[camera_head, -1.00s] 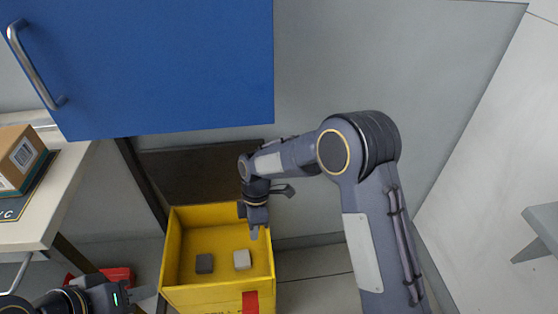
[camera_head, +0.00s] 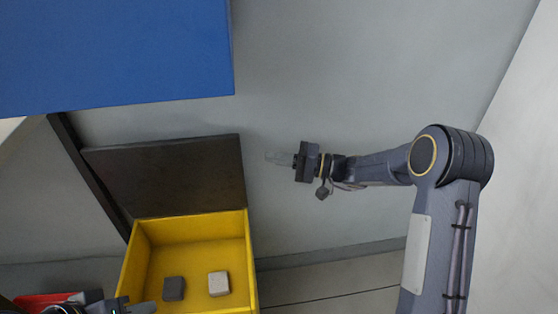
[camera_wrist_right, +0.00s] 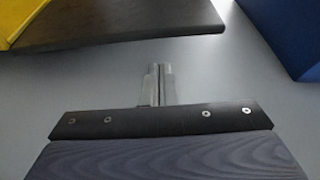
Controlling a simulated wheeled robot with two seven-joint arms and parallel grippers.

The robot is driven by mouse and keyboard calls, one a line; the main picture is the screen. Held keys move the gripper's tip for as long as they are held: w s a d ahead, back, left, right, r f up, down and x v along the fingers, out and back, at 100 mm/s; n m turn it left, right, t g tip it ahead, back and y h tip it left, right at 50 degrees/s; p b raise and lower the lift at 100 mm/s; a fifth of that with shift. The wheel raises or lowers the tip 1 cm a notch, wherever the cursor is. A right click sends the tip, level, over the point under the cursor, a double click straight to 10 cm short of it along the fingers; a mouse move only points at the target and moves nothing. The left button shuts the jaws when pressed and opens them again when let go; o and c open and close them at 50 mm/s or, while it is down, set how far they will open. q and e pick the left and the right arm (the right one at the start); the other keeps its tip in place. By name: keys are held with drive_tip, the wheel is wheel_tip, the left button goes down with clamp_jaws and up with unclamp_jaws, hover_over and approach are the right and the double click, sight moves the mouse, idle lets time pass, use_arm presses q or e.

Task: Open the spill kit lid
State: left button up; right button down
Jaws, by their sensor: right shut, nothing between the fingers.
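The spill kit is a yellow box (camera_head: 192,230), low at the left of the head view. Its dark lid (camera_head: 172,176) stands raised behind the box, leaning back by the wall, and the box is open. A dark grey block (camera_head: 173,288) and a pale block (camera_head: 218,283) lie inside. My right gripper (camera_head: 279,158) is shut and empty, apart from the lid on its right side. The right wrist view shows its closed fingers (camera_wrist_right: 157,86), with the lid (camera_wrist_right: 120,22) beyond. My left gripper (camera_head: 137,308) shows at the bottom edge; its jaws are unclear.
A blue cabinet (camera_head: 115,55) hangs at the upper left, above the lid; it also shows in the right wrist view (camera_wrist_right: 292,35). A red object (camera_head: 45,301) lies left of the box. The grey wall (camera_head: 350,80) around my right gripper is clear.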

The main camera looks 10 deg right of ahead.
sight(236, 163)
drive_tip(key=x, duration=0.6)
drive_tip(key=shift+a, duration=0.3)
drive_tip(key=shift+w, duration=0.1)
drive_tip(key=s+b, duration=0.1)
drive_tip(key=b, duration=0.1)
drive_tip(key=s+n+b, duration=0.1)
drive_tip(key=b, duration=0.2)
drive_tip(key=s+b, duration=0.1)
drive_tip(key=b, duration=0.2)
drive_tip(key=shift+s+f+n+y, duration=0.3)
drive_tip(key=shift+f+n, duration=0.1)
